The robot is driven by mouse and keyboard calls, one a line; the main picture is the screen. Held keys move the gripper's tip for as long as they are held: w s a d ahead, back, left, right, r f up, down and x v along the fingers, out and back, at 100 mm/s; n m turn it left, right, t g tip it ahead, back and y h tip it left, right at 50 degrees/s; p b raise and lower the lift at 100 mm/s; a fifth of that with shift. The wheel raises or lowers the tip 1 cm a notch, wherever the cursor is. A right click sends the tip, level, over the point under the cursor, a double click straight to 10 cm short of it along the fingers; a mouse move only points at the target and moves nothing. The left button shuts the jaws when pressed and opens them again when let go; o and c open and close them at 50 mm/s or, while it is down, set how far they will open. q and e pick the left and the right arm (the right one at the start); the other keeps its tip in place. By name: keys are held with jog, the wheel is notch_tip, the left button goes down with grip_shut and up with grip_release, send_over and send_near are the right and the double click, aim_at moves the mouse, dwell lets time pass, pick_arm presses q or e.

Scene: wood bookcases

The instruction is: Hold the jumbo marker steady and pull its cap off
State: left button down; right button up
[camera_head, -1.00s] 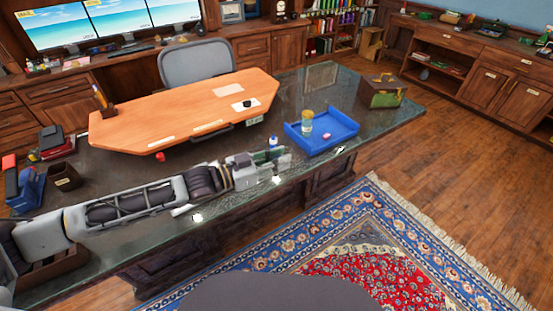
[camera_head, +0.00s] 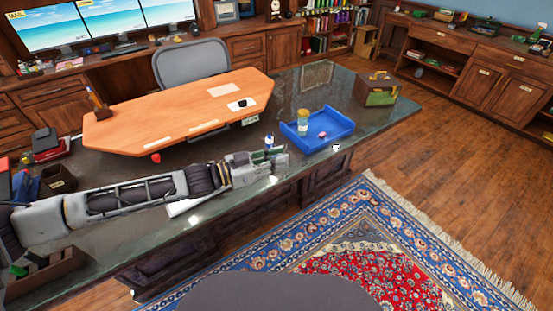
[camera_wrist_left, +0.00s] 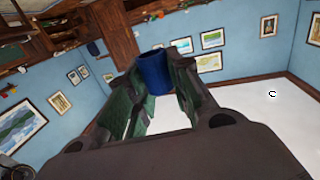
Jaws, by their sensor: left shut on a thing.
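The jumbo marker (camera_head: 269,141), white with a blue end in the head view, stands up out of my left gripper (camera_head: 276,158) above the near edge of the dark desk. In the left wrist view a wide blue cylinder (camera_wrist_left: 154,68), the marker's blue end, sits between the green-padded fingers. My left gripper (camera_wrist_left: 158,95) is shut on the marker. The lower part of the marker is hidden by the fingers. My right gripper is in neither view.
A blue tray (camera_head: 343,126) holds a jar (camera_head: 303,121) and a small pinkish-red thing (camera_head: 322,134), just right of my left gripper. A green and brown box (camera_head: 377,91) stands on the desk's far right. The orange desktop (camera_head: 180,112) lies behind my arm.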

pick_arm(q)
jog(key=shift+s+a+m+g+h, duration=0.2)
jog(key=shift+a+m+g+h, duration=0.4)
jog(key=shift+m+g, duration=0.5)
dwell(0.5)
jog(key=shift+s+a+m+g+h, duration=0.2)
jog(key=shift+a+m+g, duration=0.35)
jog(key=shift+g, duration=0.45)
jog(key=shift+s+a+m+g+h, duration=0.15)
jog(key=shift+a+m+g, duration=0.4)
jog(key=shift+g, duration=0.45)
jog(key=shift+f, duration=0.1)
